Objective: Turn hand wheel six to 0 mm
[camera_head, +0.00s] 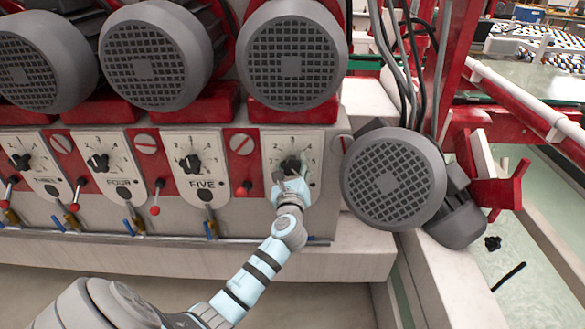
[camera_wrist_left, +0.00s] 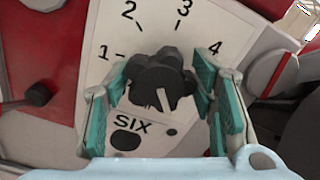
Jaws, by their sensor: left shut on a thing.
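Hand wheel six (camera_head: 291,163) is a black lobed knob on the rightmost white dial plate in the head view. In the left wrist view the knob (camera_wrist_left: 160,80) sits above the word SIX, with 1, 2, 3 and 4 printed around it. A short white line marks its face, slanting near its lower middle; which number it stands for I cannot tell. My left gripper (camera_wrist_left: 158,88) has its teal-padded fingers on both sides of the knob and is shut on it. In the head view the gripper (camera_head: 292,182) covers the plate's lower part. My right gripper is not in view.
Similar dials FIVE (camera_head: 190,163) and FOUR (camera_head: 98,162) stand to the left, with red-tipped levers between. Grey motors (camera_head: 291,60) overhang the panel. Another motor (camera_head: 393,180) stands close to the right of dial six. A pale ledge (camera_head: 350,262) runs below.

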